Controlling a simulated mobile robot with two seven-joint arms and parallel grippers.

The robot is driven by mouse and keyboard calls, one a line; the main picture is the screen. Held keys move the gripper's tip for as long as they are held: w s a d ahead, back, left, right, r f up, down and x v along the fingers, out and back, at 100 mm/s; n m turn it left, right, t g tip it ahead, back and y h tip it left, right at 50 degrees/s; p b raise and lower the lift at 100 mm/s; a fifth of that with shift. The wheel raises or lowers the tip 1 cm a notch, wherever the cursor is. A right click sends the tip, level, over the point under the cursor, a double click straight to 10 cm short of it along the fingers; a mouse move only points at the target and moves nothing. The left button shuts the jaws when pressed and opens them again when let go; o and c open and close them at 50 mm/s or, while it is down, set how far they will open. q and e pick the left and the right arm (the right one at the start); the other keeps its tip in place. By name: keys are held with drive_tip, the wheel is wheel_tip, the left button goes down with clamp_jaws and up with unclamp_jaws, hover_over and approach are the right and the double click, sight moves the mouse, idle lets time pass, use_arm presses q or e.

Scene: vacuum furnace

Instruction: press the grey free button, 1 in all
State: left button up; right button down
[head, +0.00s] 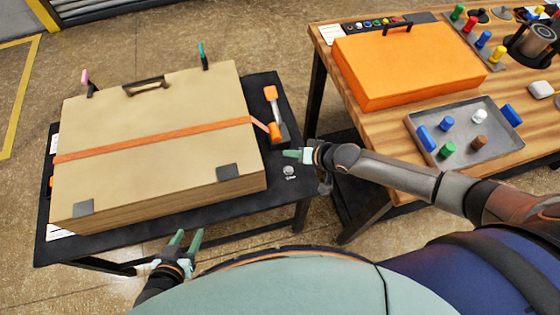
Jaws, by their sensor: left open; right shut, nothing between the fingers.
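The grey free button (290,171) is a small round knob on the black table top (262,205), right of the beige case, with a small label below it. My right gripper (288,154) comes in from the right and is shut and empty. Its fingertips are just above the button in the picture; I cannot tell whether they touch anything. My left gripper (189,240) is open and empty, in front of the black table's near edge, well left of the button.
A beige case (150,115) with an orange strap covers most of the black table. On the wooden table at the right are an orange case (405,65) and a grey tray (412,120) with coloured pegs.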

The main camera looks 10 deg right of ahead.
drive_tip(key=shift+d, duration=0.15)
drive_tip(key=b, duration=0.7)
hover_over(289, 170)
drive_tip(key=f, duration=0.5)
drive_tip(key=s+f, duration=0.1)
drive_tip(key=f, duration=0.1)
drive_tip(key=shift+d+f, duration=0.15)
drive_tip(key=shift+d, duration=0.1)
drive_tip(key=shift+f+b, duration=0.7)
drive_tip(key=shift+f, duration=0.05)
idle(0.7)
drive_tip(key=shift+f, duration=0.4)
